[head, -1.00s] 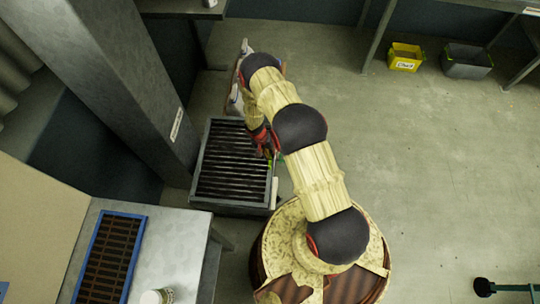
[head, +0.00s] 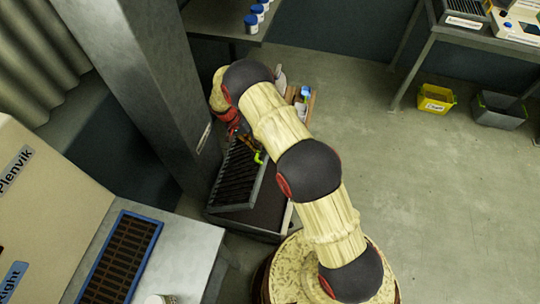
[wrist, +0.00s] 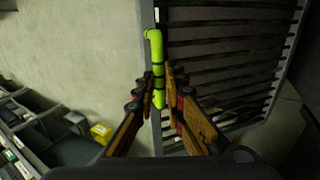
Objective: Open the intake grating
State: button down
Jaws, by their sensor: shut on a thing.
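The intake grating (head: 237,176), a dark barred panel in a grey frame, stands tilted up above its box (head: 262,215), raised on its right side in the head view. In the wrist view the grating (wrist: 225,60) fills the right half. Its yellow-green handle (wrist: 154,60) is on the grating's edge and also shows in the head view (head: 259,157). My gripper (wrist: 161,88) is shut on the handle, with one finger on each side of it. My arm hides part of the far end of the grating in the head view.
A grey column (head: 150,75) stands close left of the grating. A grey bench with a blue-rimmed tray (head: 118,260) is at the lower left. A wooden crate (head: 303,98) with items stands beyond the box. The floor to the right is clear up to the yellow bin (head: 436,98).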

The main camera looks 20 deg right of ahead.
jog(key=w+a+r, duration=0.1)
jog(key=w+a, duration=0.1)
jog(key=a, duration=0.3)
jog(key=shift+w+r, duration=0.15)
jog(key=shift+w, duration=0.25)
jog(key=c, duration=1.8)
grip_release()
jog(key=shift+a, duration=0.1)
jog(key=shift+c, duration=0.2)
jog(key=shift+w+f, duration=0.15)
jog(key=shift+f, duration=0.1)
jog(key=shift+r, duration=0.15)
jog(key=shift+r, duration=0.2)
notch_tip(320, 180, up, 10)
jog(key=shift+d, duration=0.2)
